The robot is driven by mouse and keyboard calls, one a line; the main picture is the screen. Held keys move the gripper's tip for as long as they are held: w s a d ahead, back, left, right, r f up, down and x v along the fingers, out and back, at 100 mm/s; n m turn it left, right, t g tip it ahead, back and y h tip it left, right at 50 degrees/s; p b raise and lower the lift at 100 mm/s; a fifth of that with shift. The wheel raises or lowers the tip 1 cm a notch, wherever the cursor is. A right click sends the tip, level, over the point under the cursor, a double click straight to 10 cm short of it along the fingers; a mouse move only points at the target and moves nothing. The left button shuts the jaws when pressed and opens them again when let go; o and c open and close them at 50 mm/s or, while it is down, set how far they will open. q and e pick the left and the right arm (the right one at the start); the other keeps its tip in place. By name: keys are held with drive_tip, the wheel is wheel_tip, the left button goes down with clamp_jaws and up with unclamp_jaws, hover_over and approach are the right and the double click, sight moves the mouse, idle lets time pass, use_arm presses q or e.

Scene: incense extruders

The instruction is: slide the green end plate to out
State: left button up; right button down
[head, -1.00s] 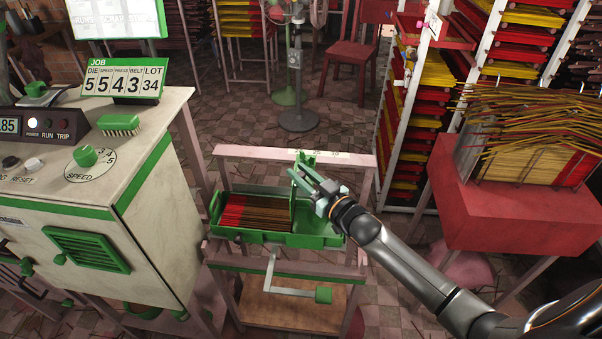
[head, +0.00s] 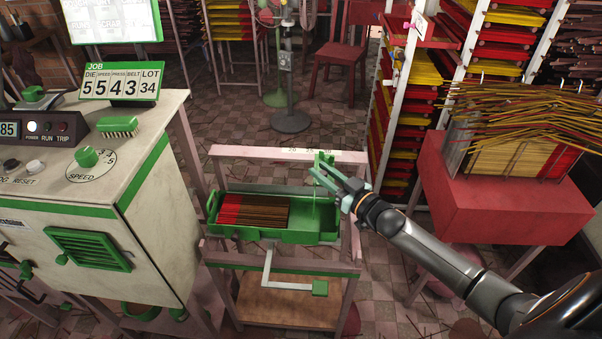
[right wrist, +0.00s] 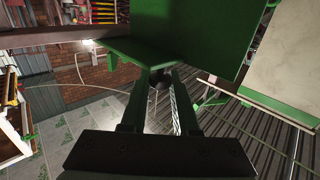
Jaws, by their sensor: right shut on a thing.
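The green end plate (head: 323,160) stands upright at the right part of the green tray (head: 306,237), its top beside the number scale (head: 300,153) on the rear rail. Red and brown incense sticks (head: 255,212) lie in the tray's left part, with bare green floor to their right. My right gripper (head: 322,178) reaches in from the right and is shut on the end plate. In the right wrist view its fingers (right wrist: 158,80) close around a small dark knob under green surfaces. The fingers partly hide the plate in the head view. My left gripper is not in view.
The cream machine (head: 95,215) with green trim stands close at the left. A green-handled crank (head: 319,288) juts from the front of the stand. A red table (head: 500,205) piled with sticks and a drying rack (head: 398,120) stand at the right.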

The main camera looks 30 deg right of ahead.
drive_tip(key=s+d+p, duration=0.1)
drive_tip(key=s+d, duration=0.3)
drive_tip(key=d, duration=0.3)
drive_tip(key=shift+s+d, duration=0.25)
drive_tip(key=c, duration=0.7)
unclamp_jaws()
drive_tip(key=p+v, duration=0.1)
drive_tip(key=v, duration=1.1)
drive_tip(key=shift+s, duration=0.25)
